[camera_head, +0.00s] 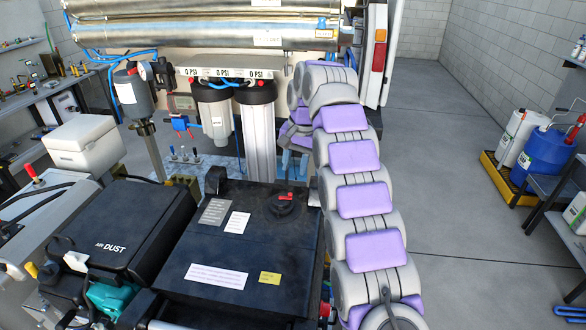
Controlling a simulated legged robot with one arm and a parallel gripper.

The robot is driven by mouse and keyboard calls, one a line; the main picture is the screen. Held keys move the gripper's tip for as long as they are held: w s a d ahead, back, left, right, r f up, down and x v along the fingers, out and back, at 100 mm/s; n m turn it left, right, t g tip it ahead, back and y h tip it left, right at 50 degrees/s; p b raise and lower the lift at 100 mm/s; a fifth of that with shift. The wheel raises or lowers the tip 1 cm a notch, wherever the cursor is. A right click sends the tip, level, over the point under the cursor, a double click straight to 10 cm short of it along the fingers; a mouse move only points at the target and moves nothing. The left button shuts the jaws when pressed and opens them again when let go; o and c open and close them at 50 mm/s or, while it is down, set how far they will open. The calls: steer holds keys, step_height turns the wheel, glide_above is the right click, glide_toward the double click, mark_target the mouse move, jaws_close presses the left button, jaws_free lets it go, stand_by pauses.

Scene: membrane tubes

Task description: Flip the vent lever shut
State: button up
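A small red lever (286,196) sits on a round black cap (283,207) on top of the black tank (250,255); I take it for the vent lever. It lies roughly sideways across the cap, and its exact angle is too small to judge. My grey and purple arm rises along the right of the tank and bends at the top. My gripper's fingers are hidden there, and I see nothing touching the lever.
Clear filter housings (258,125) under a gauge panel (228,73) stand behind the tank. Steel membrane tubes (200,35) run above them. A black "DUST" case (120,240) is left of the tank. A blue drum (546,155) stands far right. The floor between is clear.

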step_height(320, 180, up, 8)
steer(key=d+p, duration=0.1)
steer(key=p, duration=0.5)
steer(key=shift+s+f, duration=0.15)
steer(key=shift+f, duration=0.1)
